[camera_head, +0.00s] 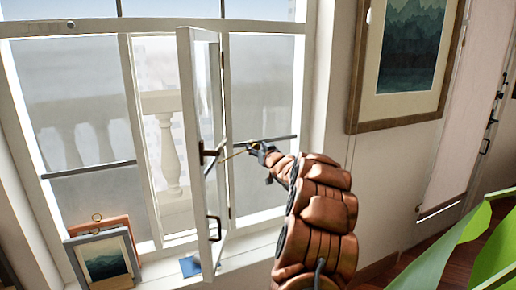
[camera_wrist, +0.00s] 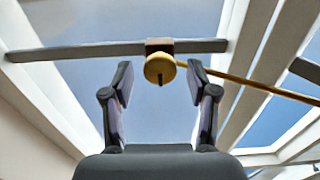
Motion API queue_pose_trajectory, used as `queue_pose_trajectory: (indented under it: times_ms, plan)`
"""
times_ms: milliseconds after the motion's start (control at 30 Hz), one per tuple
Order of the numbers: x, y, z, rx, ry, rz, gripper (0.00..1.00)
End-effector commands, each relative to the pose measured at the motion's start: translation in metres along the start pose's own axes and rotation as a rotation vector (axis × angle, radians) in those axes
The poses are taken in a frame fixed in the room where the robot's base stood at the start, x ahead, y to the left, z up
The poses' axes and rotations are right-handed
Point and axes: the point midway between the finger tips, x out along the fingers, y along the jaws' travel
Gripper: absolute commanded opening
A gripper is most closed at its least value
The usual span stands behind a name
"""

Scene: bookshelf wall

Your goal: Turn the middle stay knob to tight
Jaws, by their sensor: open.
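The round yellow stay knob (camera_wrist: 160,68) shows in the wrist view, with a dark mark on its lower face. It sits under a brown block on a grey crossbar (camera_wrist: 95,50). A thin brass-coloured stay rod (camera_wrist: 262,86) runs from the knob to the right. My gripper (camera_head: 259,148) is open, its two dark fingers on either side of the knob in the wrist view, with gaps visible on both sides. How deep the knob lies between them I cannot tell. In the head view the knob is too small or hidden at my gripper.
The open window sash (camera_head: 195,130) stands just left of my gripper, with a dark handle (camera_head: 214,228). Framed pictures (camera_head: 105,258) lean on the sill at lower left. A wall picture (camera_head: 408,50) hangs right. Green leaves (camera_head: 470,255) fill the lower right corner.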

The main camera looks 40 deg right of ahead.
Motion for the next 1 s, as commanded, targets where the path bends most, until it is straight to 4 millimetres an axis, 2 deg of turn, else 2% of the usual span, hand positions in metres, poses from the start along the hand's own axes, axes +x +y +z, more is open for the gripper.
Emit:
queue_pose_trajectory:
  times_ms: [300, 867, 1000]
  plan:
    - [0.0016, 0.0000, 0.0005, 0.000, -0.001, 0.000, 0.59]
    - [0.0014, 0.0004, 0.0009, 0.000, -0.001, 0.001, 0.01]
    - [0.0014, 0.0004, 0.0005, 0.003, -0.002, 0.001, 0.00]
